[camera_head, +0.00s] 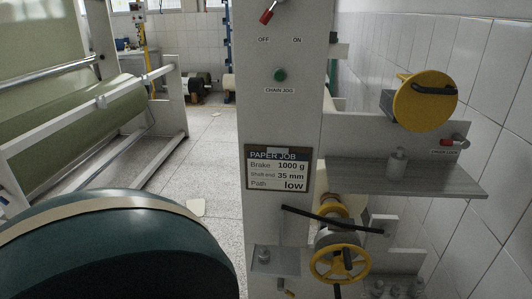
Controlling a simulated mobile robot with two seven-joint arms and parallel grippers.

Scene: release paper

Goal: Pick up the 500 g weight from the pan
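Neither of my grippers is in view. A small grey metal cylinder with a knob, like a weight (397,163), stands upright on a grey shelf (440,182) at the right. A smaller metal piece (264,255) sits on a pale square plate (287,265) at the lower middle.
A grey column (283,115) carries a job card (278,167) reading brake 1000 g, shaft end 35 mm, path low. A black bar (330,219) crosses above the handwheel. A dark green rounded body (120,250) fills the lower left.

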